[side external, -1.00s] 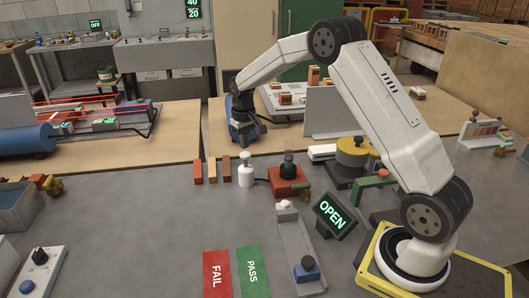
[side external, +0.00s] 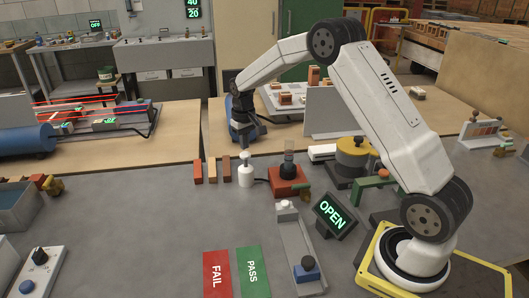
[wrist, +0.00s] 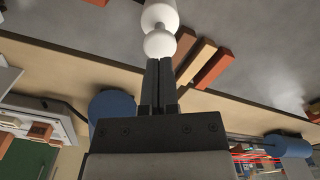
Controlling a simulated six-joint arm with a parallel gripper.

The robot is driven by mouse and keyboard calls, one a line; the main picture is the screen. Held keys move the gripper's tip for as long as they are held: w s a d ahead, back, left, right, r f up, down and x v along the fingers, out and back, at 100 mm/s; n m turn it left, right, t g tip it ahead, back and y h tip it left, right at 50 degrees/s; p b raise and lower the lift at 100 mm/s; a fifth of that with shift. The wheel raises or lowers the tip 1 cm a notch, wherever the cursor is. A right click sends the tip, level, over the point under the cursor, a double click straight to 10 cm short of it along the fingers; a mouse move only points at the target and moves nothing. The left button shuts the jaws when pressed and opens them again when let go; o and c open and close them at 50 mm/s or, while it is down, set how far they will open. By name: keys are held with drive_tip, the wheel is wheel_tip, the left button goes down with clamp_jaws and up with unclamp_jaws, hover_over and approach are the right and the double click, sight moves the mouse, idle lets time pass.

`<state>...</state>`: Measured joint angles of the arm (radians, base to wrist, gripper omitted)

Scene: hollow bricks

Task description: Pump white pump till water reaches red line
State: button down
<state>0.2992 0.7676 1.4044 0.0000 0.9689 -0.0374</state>
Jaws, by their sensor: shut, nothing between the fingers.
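The white pump (side external: 246,176) stands upright on the grey bench, with a round knob on top. My gripper (side external: 246,149) is shut and empty, pointing down just above the knob. In the wrist view the closed fingertips (wrist: 159,62) are at the white knob (wrist: 159,44); I cannot tell whether they touch it. A dark hose runs from the pump toward a red base (side external: 289,187) carrying a clear cylinder (side external: 289,164) with a dark top. The water level and the red line are too small to make out.
Several small bricks (side external: 212,170) stand close to the left of the pump. A lit OPEN sign (side external: 333,214), a grey rail with a blue knob (side external: 306,270), and red FAIL (side external: 216,274) and green PASS (side external: 253,271) mats lie in front. The bench between is clear.

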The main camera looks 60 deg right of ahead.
sight(245, 154)
drive_tip(key=shift+f, duration=1.65)
drive_tip(key=shift+r, duration=2.15)
drive_tip(key=shift+a, duration=0.1)
drive_tip(key=shift+s+a+r, duration=0.15)
drive_tip(key=shift+s+a, duration=0.2)
drive_tip(key=shift+a, duration=0.1)
drive_tip(key=s+a+n+t, duration=0.1)
drive_tip(key=s+a, duration=0.6)
drive_tip(key=s, duration=0.4)
drive_tip(key=s+a+n+t, duration=0.1)
drive_tip(key=s+a+n, duration=0.1)
drive_tip(key=s+a, duration=0.5)
drive_tip(key=s, duration=0.4)
drive_tip(key=shift+s+a+t, duration=0.3)
drive_tip(key=shift+s+a, duration=0.1)
